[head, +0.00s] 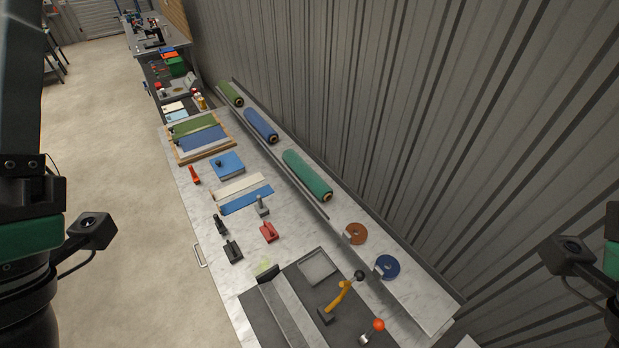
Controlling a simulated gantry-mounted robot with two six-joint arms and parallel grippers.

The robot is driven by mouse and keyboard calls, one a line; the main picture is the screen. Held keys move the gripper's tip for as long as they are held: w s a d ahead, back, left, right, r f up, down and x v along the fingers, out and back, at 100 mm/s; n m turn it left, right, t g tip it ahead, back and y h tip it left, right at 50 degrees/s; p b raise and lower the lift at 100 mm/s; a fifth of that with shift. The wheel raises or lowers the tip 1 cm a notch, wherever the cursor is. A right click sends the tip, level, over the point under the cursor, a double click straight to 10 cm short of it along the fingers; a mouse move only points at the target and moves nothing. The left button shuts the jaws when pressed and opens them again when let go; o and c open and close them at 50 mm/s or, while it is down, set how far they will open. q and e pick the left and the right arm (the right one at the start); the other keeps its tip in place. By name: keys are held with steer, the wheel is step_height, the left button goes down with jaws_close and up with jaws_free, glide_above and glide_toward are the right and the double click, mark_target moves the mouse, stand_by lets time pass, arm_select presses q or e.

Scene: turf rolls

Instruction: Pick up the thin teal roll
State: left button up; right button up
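A teal roll (306,176) lies on the long raised ledge along the wall, the nearest of three rolls there. A blue roll (261,126) and a green roll (231,94) lie behind it in line, with gaps between. It is the only teal roll I can make out, and it looks no thinner than the other two. Nothing touches it from above. My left arm stands at the left edge and my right arm only shows at the right edge. Both are well apart from the roll, and the fingers of both grippers are out of view.
A brown tape disc (356,233) and a blue tape disc (387,267) are at the ledge's near end. On the bench (190,210) are a wooden frame with green and blue turf, a blue block (227,165), strips, clamps and a yellow-handled lever (340,296). The corrugated wall stands close behind the ledge.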

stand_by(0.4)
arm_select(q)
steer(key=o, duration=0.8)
